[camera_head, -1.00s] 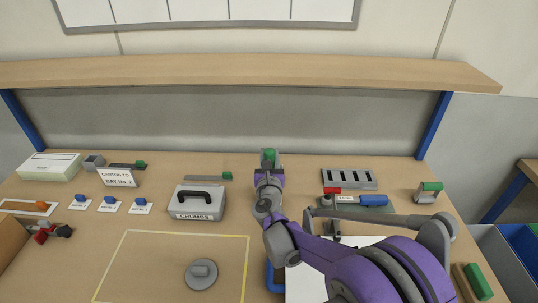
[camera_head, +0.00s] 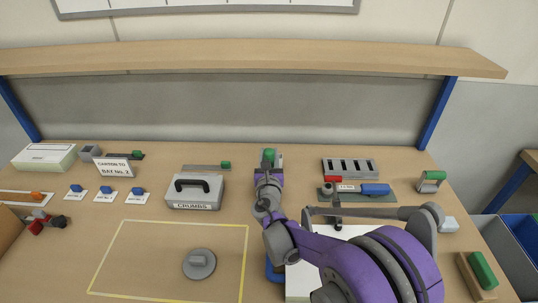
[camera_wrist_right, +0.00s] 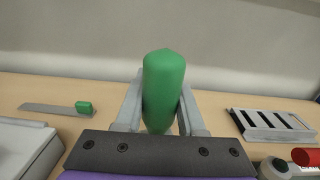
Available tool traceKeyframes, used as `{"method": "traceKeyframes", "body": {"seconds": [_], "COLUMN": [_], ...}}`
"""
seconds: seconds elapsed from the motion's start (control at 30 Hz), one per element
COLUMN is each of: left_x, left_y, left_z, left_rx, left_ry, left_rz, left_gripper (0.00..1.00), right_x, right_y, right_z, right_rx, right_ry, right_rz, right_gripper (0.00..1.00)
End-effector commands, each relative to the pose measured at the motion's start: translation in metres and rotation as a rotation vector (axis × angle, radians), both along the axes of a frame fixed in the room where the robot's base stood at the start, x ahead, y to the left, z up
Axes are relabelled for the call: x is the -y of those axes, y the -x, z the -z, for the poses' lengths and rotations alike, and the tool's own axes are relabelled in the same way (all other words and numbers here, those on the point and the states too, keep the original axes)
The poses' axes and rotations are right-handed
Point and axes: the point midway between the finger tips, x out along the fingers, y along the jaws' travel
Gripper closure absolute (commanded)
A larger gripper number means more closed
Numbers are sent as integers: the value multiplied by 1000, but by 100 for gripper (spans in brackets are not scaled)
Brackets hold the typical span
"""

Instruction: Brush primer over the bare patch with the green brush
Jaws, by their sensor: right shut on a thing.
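My right gripper (camera_head: 268,160) is shut on a green handle (camera_wrist_right: 164,90), which stands upright between the two fingers in the right wrist view. I take it for the green brush; its bristles are hidden. The gripper is above the far middle of the bench. A white panel (camera_head: 345,232) lies below my right arm, which covers much of it. I cannot make out a bare patch on it. My left gripper is not in view.
A grey box labelled CRUMBS (camera_head: 195,192) stands left of the gripper. A slotted grey rack (camera_head: 350,167) and a blue-handled tool (camera_head: 374,190) lie to the right. The yellow-outlined area (camera_head: 150,250) holds only a grey round knobbed disc (camera_head: 199,264). A shelf (camera_head: 240,62) spans above the bench.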

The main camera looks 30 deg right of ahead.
Motion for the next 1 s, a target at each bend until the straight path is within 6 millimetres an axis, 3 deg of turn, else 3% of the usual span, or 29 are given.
{"method": "traceKeyframes", "body": {"seconds": [1.0], "left_x": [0], "left_y": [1], "left_z": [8], "left_rx": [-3], "left_ry": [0], "left_rz": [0], "left_gripper": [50], "right_x": [0], "right_y": [0], "right_z": [10], "right_rx": [0], "right_ry": [0], "right_rz": [0], "right_gripper": [100]}}
